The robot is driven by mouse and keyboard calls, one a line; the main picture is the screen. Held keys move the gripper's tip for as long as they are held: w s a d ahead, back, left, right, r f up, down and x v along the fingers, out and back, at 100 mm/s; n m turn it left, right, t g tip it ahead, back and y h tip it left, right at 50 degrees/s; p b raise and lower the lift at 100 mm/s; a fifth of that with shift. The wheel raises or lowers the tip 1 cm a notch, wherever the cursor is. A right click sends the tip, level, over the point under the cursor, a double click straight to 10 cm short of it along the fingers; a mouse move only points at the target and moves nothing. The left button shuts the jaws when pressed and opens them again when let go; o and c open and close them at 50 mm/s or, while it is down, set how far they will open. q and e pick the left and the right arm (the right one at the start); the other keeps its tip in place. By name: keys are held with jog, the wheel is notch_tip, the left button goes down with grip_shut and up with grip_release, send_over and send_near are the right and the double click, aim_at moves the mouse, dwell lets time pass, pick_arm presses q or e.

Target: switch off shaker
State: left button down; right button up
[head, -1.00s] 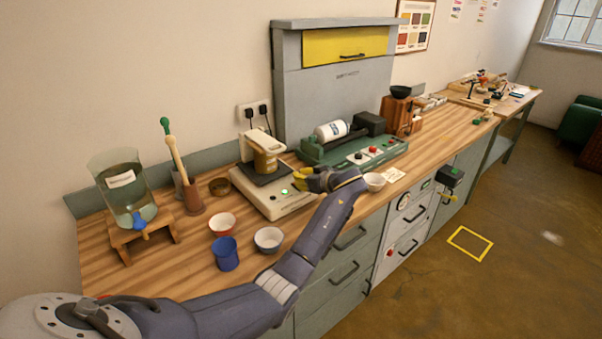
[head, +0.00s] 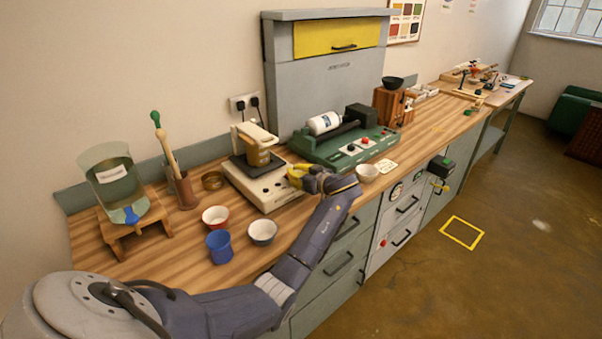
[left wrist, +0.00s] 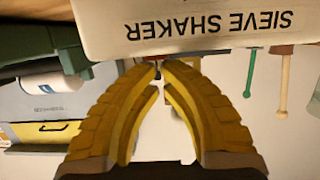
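The sieve shaker (head: 262,200) is a cream box on the bench with small dark controls on its front edge. A tan sieve pot (head: 257,156) sits on its dark top plate under a white frame. In the left wrist view its front face (left wrist: 185,25) reads SIEVE SHAKER upside down. My left gripper (head: 291,175) has yellow fingers and is at the shaker's front right corner. In the left wrist view its fingertips (left wrist: 160,65) come together with nothing visible held. I cannot tell whether they touch the shaker. My right gripper is not in view.
A green roller machine (head: 345,148) with a white bottle stands right of the shaker.

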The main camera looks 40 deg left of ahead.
pick_arm(q)
jog(key=shift+r, duration=0.25)
jog(key=r, duration=0.1)
jog(key=d+r, duration=0.1)
jog(key=r, duration=0.1)
jog(key=shift+w+r, duration=0.1)
jog(key=shift+r, duration=0.2)
jog(key=f+v, duration=0.1)
jog(key=v, duration=0.8)
jog(key=shift+s+d+f, duration=0.15)
jog(key=shift+s+d, duration=0.1)
jog(key=shift+d, duration=0.25)
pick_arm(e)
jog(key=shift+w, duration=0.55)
